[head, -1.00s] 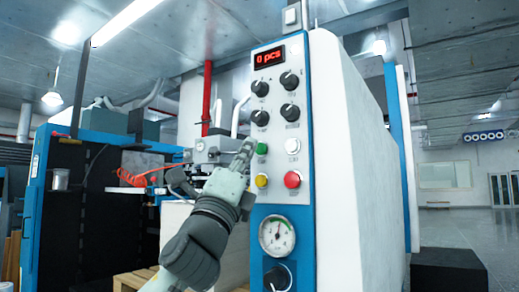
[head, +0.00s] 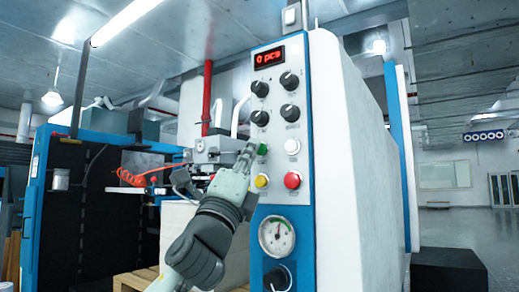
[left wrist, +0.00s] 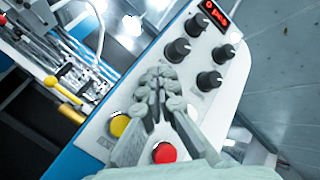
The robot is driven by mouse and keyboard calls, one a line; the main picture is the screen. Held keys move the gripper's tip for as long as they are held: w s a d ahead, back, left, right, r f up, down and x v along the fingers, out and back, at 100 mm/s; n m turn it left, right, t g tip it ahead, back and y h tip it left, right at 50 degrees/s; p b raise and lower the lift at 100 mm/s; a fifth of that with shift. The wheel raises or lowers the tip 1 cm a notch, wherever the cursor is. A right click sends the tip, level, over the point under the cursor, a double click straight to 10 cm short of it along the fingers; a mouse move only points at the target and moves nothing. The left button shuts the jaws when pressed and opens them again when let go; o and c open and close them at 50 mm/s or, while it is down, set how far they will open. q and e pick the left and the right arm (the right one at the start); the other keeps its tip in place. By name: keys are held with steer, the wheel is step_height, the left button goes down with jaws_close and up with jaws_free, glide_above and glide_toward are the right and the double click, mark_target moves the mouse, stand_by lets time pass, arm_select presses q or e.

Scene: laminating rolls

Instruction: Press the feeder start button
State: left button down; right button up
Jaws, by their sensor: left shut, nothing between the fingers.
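The control panel (head: 274,190) faces me with a green button (head: 262,149), a white button (head: 292,146), a yellow button (head: 262,181) and a red button (head: 292,180). Their labels are too small to read. My left gripper (head: 249,149) is shut and empty, its fingertips at the left edge of the green button; I cannot tell whether they touch it. In the left wrist view the shut fingers (left wrist: 160,80) point at the panel and hide the green button. The yellow button (left wrist: 119,125) and red button (left wrist: 164,153) show beside them. My right gripper is not in view.
Above the buttons are several black knobs (head: 289,80) and a red display (head: 269,57) reading "0 pcs". A gauge (head: 277,236) and another knob (head: 277,278) sit below. Machine parts (head: 212,152) stand close left of the panel. Open floor lies at the far right.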

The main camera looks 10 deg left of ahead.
arm_select(q)
steer(key=shift+w+d, duration=0.1)
steer(key=shift+w, duration=0.25)
stand_by(1.0)
steer(key=shift+s+a, duration=0.25)
steer(key=shift+s, duration=0.5)
